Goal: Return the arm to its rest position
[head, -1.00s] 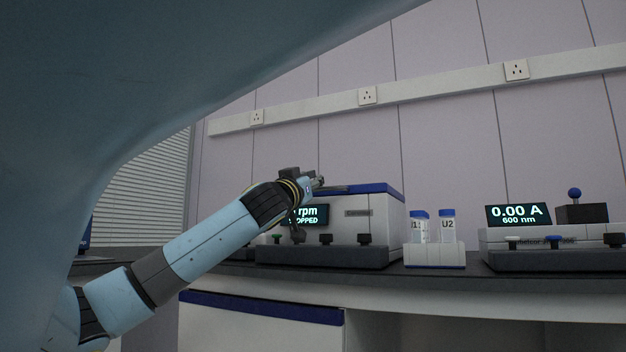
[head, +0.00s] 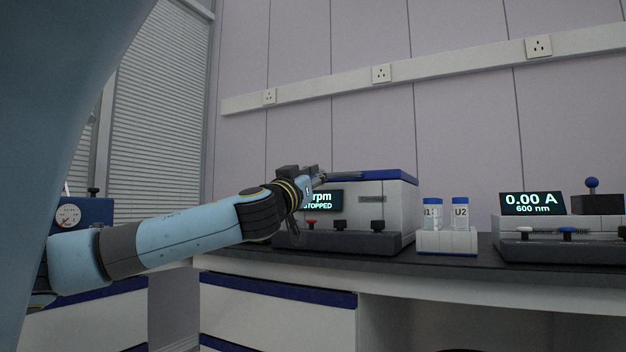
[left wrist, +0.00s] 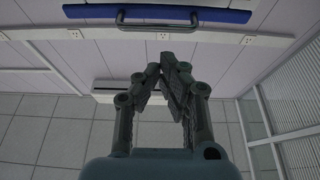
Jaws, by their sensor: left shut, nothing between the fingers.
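My left arm comes in from the left in the head view and reaches level toward the centrifuge-like machine (head: 370,215). My left gripper (head: 330,177) is at the arm's end, in front of the machine's upper left part near its blue lid. Whether it touches the machine cannot be told. In the left wrist view the fingers of the left gripper (left wrist: 165,66) are together at the tips, with nothing between them. A blue edge with a metal handle (left wrist: 160,20) lies beyond the fingertips there. My right gripper is in neither view.
The machine's display (head: 322,199) reads "rpm STOPPED", partly covered by my gripper. A white rack (head: 447,242) with blue-capped vials stands to its right. A photometer (head: 560,235) showing 0.00 A stands farther right. A blue device with a gauge (head: 68,215) is at far left.

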